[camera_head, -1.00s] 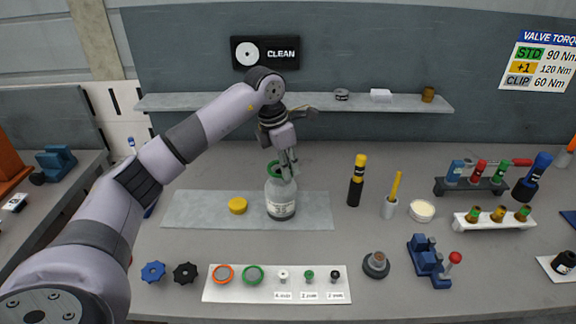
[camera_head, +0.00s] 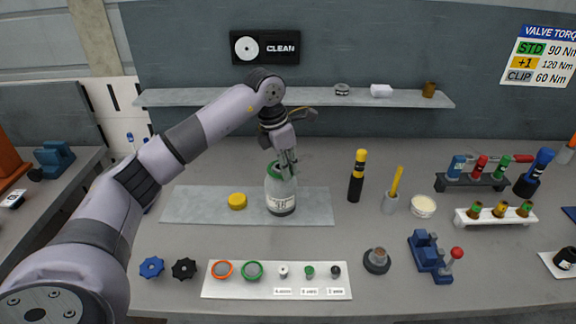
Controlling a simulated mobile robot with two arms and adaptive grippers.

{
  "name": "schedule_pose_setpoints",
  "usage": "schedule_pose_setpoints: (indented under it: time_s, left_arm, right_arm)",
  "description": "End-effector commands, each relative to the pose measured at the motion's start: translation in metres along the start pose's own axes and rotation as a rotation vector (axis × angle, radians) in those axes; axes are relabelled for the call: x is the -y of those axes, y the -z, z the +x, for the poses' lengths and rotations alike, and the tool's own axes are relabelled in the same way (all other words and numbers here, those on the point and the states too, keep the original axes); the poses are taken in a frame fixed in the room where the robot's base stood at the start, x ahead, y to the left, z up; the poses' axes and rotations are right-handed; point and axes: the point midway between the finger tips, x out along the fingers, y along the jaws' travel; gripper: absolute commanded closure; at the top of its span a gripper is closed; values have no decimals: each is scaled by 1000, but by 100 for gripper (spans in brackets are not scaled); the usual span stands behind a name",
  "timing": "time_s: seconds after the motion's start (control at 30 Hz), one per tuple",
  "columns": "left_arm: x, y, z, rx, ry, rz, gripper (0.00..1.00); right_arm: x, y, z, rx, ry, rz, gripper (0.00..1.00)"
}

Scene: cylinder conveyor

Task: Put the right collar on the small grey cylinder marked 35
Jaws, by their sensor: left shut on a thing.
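The small grey cylinder (camera_head: 281,201) stands upright on a grey mat (camera_head: 185,208). It has a white label with dark marks too small to read surely. A green collar (camera_head: 272,172) is at the cylinder's top. I cannot tell whether it sits around the neck or is held just above it. My left gripper (camera_head: 287,170) is shut on the green collar, at its right side, and its fingers hide part of the collar and the cylinder's top. My right gripper is not in view.
A yellow cap (camera_head: 237,201) lies left of the cylinder. In front, a white board (camera_head: 220,291) holds an orange ring (camera_head: 222,269), a green ring (camera_head: 252,270) and small valves. A black-and-yellow tool (camera_head: 356,177) stands right of the mat. A shelf (camera_head: 210,98) runs behind.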

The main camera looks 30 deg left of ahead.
Motion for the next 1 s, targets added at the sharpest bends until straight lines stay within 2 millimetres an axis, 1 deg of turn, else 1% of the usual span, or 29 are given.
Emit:
schedule_pose_setpoints:
  time_s: [0.47, 0.5, 0.8, 1.0]
  left_arm:
    - [0, 3, 13, -1, 0, 0, 100]
    - [0, 3, 11, 0, 0, 0, 90]
    - [0, 3, 11, -1, -1, -1, 70]
    - [-1, 3, 12, -1, -1, -1, 69]
  right_arm:
    - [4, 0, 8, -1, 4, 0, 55]
    - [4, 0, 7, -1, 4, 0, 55]
    - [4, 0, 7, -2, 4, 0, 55]
    - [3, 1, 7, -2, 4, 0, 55]
